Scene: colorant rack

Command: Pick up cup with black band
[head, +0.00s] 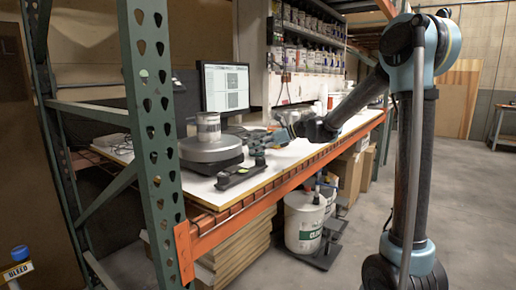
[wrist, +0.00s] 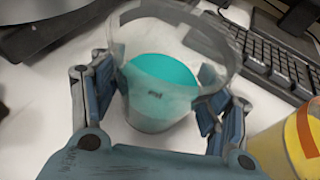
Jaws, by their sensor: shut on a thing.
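A clear, greyish cup (wrist: 150,118) with teal inside stands between the two fingers of my gripper (wrist: 160,92) in the wrist view. The fingers are shut on it from left and right. A small dark mark shows on its side, but I cannot make out a full black band. In the head view my gripper (head: 270,139) is low over the white worktable (head: 225,190), right of the scale. The cup is too small or hidden to tell apart there.
A round dark scale (head: 211,150) bears a pale can (head: 208,127) left of my gripper. A monitor (head: 225,88) stands behind. In the wrist view a keyboard (wrist: 268,62) lies at upper right and a yellow container (wrist: 288,143) is close at lower right.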

